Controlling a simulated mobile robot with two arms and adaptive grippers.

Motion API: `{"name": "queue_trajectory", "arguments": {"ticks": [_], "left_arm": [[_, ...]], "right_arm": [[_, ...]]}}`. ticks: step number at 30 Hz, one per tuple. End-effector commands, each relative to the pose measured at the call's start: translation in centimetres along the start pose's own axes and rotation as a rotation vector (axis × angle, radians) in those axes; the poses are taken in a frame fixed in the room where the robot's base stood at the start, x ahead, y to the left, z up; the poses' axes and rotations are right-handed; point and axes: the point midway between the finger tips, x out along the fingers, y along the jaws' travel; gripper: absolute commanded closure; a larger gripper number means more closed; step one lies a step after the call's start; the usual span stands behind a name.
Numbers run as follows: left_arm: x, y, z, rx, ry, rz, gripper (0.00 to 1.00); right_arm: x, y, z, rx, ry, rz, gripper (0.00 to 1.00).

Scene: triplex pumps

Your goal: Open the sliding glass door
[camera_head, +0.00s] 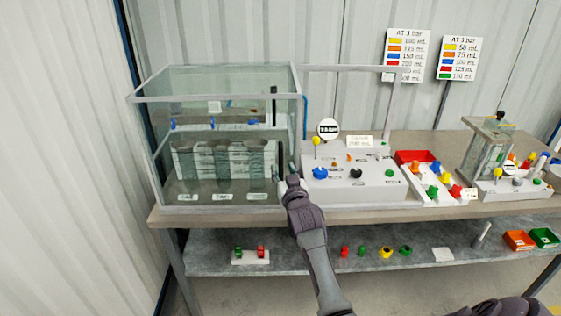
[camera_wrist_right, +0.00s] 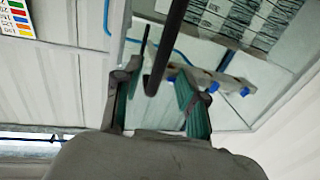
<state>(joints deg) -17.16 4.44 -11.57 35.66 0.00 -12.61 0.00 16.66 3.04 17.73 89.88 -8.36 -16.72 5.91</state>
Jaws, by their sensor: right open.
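The sliding glass door (camera_head: 222,150) is the clear front of a glass cabinet on the left of the bench. It covers the cabinet's front. Its dark upright handle (camera_head: 274,105) is near the door's right edge. My right gripper (camera_head: 288,172) is in front of the cabinet's lower right corner. In the right wrist view, the black handle bar (camera_wrist_right: 165,50) passes between the two open fingers of my right gripper (camera_wrist_right: 158,88). I cannot tell whether either finger touches it. My left gripper is not in view.
A grey control panel (camera_head: 350,190) with coloured knobs stands right of the cabinet. A pale rail frame (camera_head: 345,68) rises above it. A red tray (camera_head: 415,156) and a small clear apparatus (camera_head: 487,150) are farther right. The lower shelf (camera_head: 310,262) holds small coloured parts.

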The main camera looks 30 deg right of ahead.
Motion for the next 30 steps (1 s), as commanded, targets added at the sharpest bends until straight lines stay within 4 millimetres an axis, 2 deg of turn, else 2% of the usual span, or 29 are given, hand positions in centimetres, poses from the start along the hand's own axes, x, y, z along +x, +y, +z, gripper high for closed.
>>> {"name": "queue_trajectory", "arguments": {"ticks": [3, 9, 20, 27, 30], "left_arm": [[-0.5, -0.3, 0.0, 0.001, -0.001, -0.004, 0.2], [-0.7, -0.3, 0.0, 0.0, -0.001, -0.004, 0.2], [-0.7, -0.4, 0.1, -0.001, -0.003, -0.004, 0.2], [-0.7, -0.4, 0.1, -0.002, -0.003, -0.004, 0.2], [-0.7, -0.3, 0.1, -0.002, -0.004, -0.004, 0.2]], "right_arm": [[1.8, 0.1, -0.2, -0.001, 0.0, 0.001, 0.59], [3.4, 0.0, -0.1, -0.001, 0.0, 0.0, 0.59], [3.7, 0.0, 0.1, -0.001, 0.0, 0.0, 0.59], [3.7, 0.0, 0.0, -0.001, 0.0, 0.0, 0.99], [3.7, 0.0, 0.0, -0.001, 0.0, 0.0, 1.0]]}}
